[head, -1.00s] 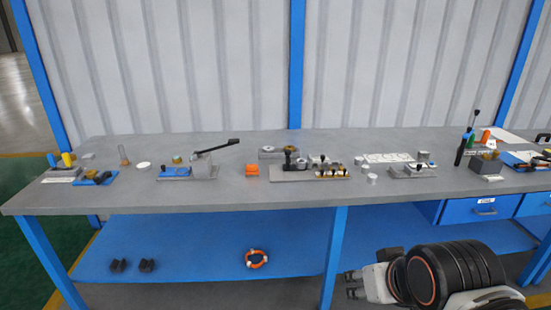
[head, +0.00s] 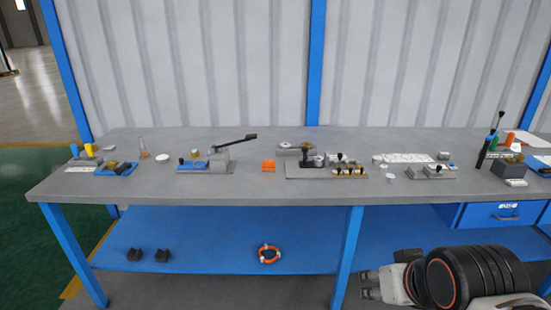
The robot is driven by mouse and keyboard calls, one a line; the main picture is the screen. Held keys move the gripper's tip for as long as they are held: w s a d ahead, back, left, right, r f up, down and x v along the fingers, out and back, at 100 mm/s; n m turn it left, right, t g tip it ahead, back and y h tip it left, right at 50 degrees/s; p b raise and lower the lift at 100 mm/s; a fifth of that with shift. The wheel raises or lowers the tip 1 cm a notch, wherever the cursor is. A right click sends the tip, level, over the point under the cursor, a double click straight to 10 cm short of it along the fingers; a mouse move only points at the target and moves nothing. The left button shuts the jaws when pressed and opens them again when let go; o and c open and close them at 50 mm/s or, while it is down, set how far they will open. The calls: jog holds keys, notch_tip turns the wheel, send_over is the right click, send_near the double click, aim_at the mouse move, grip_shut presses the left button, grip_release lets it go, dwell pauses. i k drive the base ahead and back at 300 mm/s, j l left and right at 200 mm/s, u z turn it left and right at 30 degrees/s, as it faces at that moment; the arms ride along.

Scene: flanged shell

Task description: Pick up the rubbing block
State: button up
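A lever fixture (head: 218,158) stands left of the orange block, and a grey fixture plate (head: 325,171) stands to its right. A bench leg (head: 348,250) is near my gripper.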

aim_at(267, 166)
jog(key=i+j+u, duration=0.15)
jog(key=i+j, duration=0.15)
jog(key=i, duration=0.25)
jog(key=i+j+u, duration=0.2)
jog(key=i, duration=0.4)
jog(key=i+j+u, duration=0.15)
jog(key=i, duration=0.4)
